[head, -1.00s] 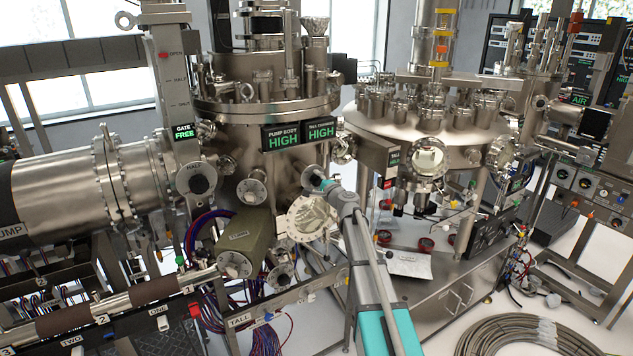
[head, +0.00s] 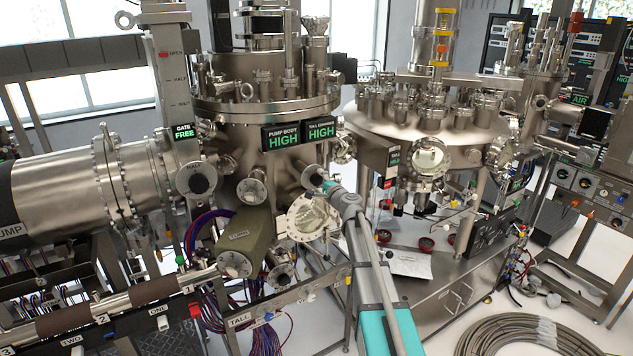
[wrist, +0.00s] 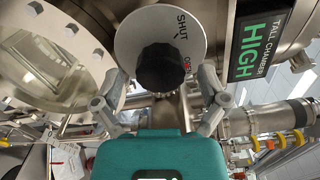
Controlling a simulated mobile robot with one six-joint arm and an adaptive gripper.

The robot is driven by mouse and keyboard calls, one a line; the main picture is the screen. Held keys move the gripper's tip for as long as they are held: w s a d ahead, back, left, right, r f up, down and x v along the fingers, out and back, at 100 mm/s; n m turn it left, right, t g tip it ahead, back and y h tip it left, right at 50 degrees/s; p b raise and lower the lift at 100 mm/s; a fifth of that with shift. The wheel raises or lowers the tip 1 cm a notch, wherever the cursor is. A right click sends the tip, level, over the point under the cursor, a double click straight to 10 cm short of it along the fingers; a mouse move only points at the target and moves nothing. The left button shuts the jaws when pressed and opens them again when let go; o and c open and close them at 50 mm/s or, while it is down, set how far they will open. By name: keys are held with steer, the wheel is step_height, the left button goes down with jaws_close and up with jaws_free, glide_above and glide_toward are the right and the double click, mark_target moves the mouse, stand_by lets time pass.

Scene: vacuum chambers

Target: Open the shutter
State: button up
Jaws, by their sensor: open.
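The shutter knob is black and round (wrist: 164,67), on a pale round dial plate (wrist: 150,30) marked SHUT, with a red marking partly hidden at its right. In the wrist view my gripper (wrist: 162,88) is open, with one grey finger on each side of the knob; I cannot tell whether either touches it. In the head view my gripper (head: 326,184) is at the front of the tall chamber (head: 225,120), by the knob, and its fingers are too small to make out. The knob's pointer direction is not clear.
A round glass viewport (wrist: 50,55) is left of the knob in the wrist view. A TALL CHAMBER HIGH display (wrist: 262,42) is close on the right. An olive box (head: 245,240) and pipes lie left of my arm in the head view.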

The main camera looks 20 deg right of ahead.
steer(key=v, duration=1)
steer(key=shift+s, duration=0.25)
steer(key=s+a+f+n+g+y+b, duration=0.1)
steer(key=s+a+f+n+g+b, duration=0.45)
steer(key=f, duration=0.45)
steer(key=s+a+f+n+g+y+b, duration=0.25)
steer(key=s+a+f+n+b, duration=0.3)
steer(key=a+f, duration=0.45)
steer(key=s+d+f+n+g+h+b, duration=0.2)
steer(key=s+f+n+g+h+b, duration=0.4)
steer(key=s+f, duration=1.3)
steer(key=shift+f+g+h+b, duration=0.55)
steer(key=shift+g+h+b, duration=0.5)
steer(key=shift+g+b, duration=0.95)
steer(key=shift+d+t, duration=0.1)
steer(key=shift+t, duration=0.2)
